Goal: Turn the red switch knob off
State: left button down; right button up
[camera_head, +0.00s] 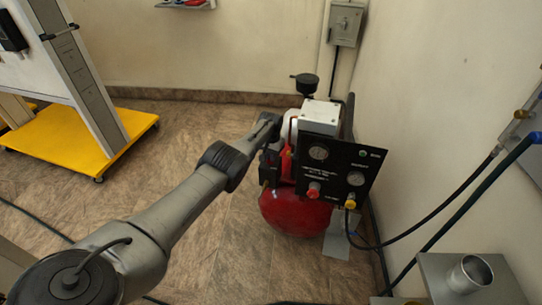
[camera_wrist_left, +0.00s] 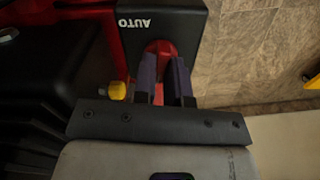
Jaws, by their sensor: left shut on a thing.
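The red switch knob (camera_wrist_left: 160,49) is on a black switch box (camera_wrist_left: 185,18) marked AUTO, which appears upside down in the left wrist view. My left gripper (camera_wrist_left: 163,70) has one finger on each side of the knob and is shut on it. The fingers hide part of the knob, and its exact setting is hard to read. In the head view my left arm reaches the left side of the red compressor (camera_head: 292,212), where the gripper is small and partly hidden. My right gripper is not in view.
A black gauge panel (camera_head: 336,172) with red and yellow knobs stands on the compressor's front. Hoses run along the right wall. A metal bench (camera_head: 440,275) is at lower right. A yellow-based stand (camera_head: 95,155) is at left, with clear floor between.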

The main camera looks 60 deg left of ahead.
pick_arm(q)
jog(key=shift+n, duration=0.8)
jog(key=c, duration=1.2)
grip_release()
jog(key=shift+o, duration=0.2)
jog(key=shift+r, duration=0.1)
notch_tip(320, 180, up, 14)
jog(key=p, duration=1.2)
jog(key=shift+f, duration=0.2)
